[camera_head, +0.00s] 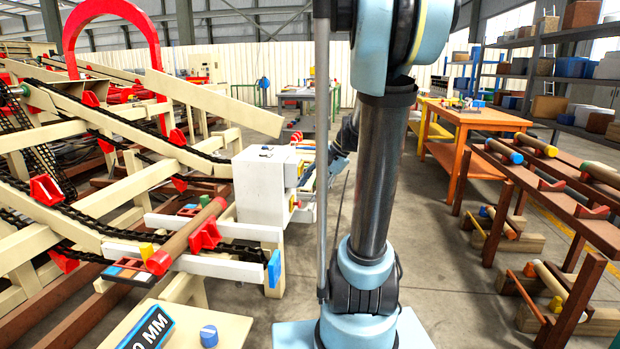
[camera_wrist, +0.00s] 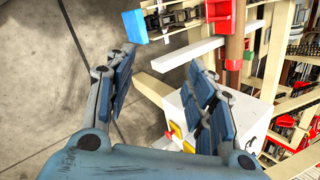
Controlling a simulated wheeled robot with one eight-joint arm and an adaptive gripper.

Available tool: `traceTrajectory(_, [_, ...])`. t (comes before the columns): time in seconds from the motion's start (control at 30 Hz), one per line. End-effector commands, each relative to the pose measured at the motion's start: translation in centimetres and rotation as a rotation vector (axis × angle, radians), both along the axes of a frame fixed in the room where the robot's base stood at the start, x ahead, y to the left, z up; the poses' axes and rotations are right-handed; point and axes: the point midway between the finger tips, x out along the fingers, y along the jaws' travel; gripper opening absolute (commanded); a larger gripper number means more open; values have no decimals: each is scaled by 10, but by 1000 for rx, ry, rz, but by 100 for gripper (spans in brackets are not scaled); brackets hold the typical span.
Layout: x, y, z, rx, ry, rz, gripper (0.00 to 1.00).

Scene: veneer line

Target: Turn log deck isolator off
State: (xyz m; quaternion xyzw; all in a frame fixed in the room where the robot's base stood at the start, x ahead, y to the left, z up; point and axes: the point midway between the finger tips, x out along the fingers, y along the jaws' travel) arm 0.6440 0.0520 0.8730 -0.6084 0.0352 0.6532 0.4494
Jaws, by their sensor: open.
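A white box (camera_head: 262,187) stands at the end of the log deck, left of my arm in the head view. Small red and yellow parts (camera_head: 297,170) show edge-on on its right face; which one is the isolator handle, and its position, I cannot tell. In the wrist view the white box (camera_wrist: 240,115) lies partly behind my right-hand finger, with a yellow part (camera_wrist: 176,131) and a red part (camera_wrist: 188,147) on its near face. My gripper (camera_wrist: 160,65) is open and empty, its fingers spread beside this face. Contact with the box is unclear. In the head view my arm mostly hides the gripper.
The cream log deck (camera_head: 120,165) with chains and red brackets fills the left. A brown log (camera_head: 190,235) lies by the box. A blue block (camera_head: 274,268) marks a beam end below it. An orange table (camera_head: 465,125) and log racks stand right; grey floor between is clear.

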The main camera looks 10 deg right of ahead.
Motion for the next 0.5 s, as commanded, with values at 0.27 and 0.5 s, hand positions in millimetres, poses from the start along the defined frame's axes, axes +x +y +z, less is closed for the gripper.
traceTrajectory(0.27, [79,-14,12,204,90,-154,50])
traceTrajectory(0.5, [142,-36,12,382,173,-266,50])
